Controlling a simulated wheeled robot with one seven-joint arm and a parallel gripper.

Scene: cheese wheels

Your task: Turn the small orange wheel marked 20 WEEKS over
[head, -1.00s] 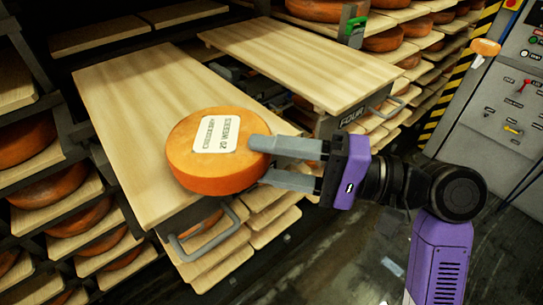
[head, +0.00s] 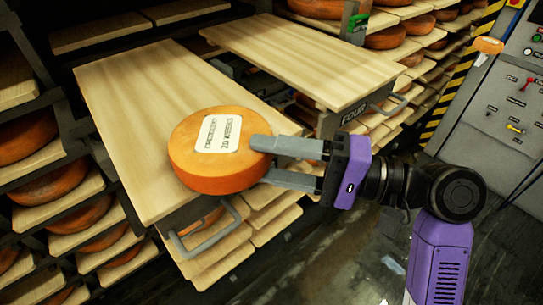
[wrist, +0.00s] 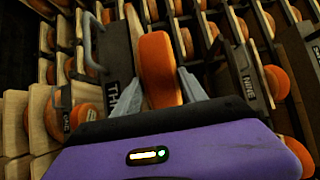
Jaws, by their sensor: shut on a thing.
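The orange cheese wheel (head: 215,170) lies roughly flat over the near end of the left wooden board (head: 150,110), its white label up; I read it as 20 WEEKS. My gripper (head: 262,160) comes from the right and is shut on this wheel, one grey finger along its top face and the other below. I cannot tell whether the wheel touches the board. In the wrist view the wheel (wrist: 158,65) shows edge-on between the fingers of my gripper (wrist: 157,92). Its underside is hidden.
A second bare board (head: 305,60), on a unit marked FOUR, extends to the right at the back. Racks of orange wheels (head: 25,135) stand left and behind. A grey handle (head: 208,235) juts out below the left board. A control panel (head: 505,110) stands right.

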